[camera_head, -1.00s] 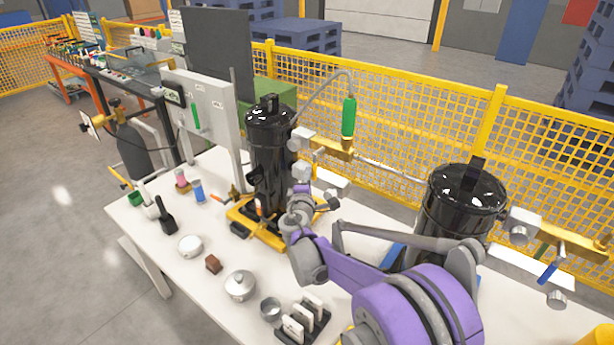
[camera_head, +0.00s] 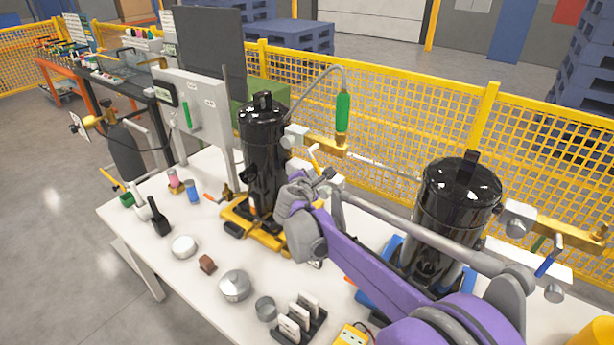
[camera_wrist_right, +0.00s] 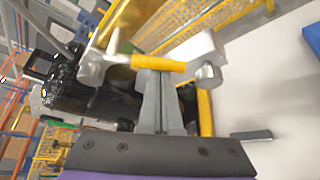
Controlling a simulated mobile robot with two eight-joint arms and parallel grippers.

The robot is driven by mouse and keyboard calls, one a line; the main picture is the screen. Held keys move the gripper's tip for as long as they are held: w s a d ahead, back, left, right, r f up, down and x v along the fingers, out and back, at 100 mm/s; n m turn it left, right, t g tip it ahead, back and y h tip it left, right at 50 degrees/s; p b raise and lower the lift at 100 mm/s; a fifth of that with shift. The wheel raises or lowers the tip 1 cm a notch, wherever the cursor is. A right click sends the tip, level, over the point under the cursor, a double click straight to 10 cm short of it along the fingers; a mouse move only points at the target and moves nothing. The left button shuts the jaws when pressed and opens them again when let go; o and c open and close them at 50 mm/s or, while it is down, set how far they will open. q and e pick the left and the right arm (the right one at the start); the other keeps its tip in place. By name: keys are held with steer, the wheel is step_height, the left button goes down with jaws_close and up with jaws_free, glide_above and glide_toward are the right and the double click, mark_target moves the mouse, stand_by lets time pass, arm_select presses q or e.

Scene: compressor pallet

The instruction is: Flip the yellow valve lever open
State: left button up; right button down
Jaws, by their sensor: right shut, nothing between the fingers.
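My right gripper (camera_head: 322,182) is beside the left black compressor (camera_head: 263,150), near the valve fittings at its upper right. In the right wrist view the gripper (camera_wrist_right: 160,78) is shut and empty, with its fingertips at or just below a yellow lever bar (camera_wrist_right: 158,63). Whether they touch cannot be told. The lever bar lies across the view, beside grey and white fittings. In the head view a thin yellow lever (camera_head: 313,156) shows just above my gripper, below the brass manifold (camera_head: 328,143). My left gripper is out of view.
A second black compressor (camera_head: 459,195) stands to the right, with a blue-handled valve (camera_head: 548,262). Pots and small items sit along the front of the white table (camera_head: 165,265). A yellow mesh fence (camera_head: 400,120) runs behind.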

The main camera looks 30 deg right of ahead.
steer(key=shift+s+d+r+n+g, duration=0.2)
steer(key=shift+s+r+n+g, duration=0.3)
steer(key=shift+n+g, duration=0.35)
steer(key=shift+s+d+r+n+g+h+p, duration=0.15)
steer(key=shift+s+r+n+g+p, duration=0.15)
steer(key=shift+n+g, duration=0.3)
steer(key=shift+s+d+r+n+g+h+p, duration=0.1)
steer(key=shift+s+r+n+g+h, duration=0.05)
steer(key=shift+r+n+g, duration=0.35)
steer(key=shift+s+r+n+g+h, duration=0.3)
steer(key=shift+r+n+g, duration=0.45)
steer(key=shift+n, duration=0.1)
steer(key=shift+d+r+p, duration=0.1)
steer(key=shift+p, duration=0.2)
steer(key=b, duration=0.2)
glide_toward(318, 170)
steer(key=s+a, duration=0.2)
steer(key=shift+s, duration=0.4)
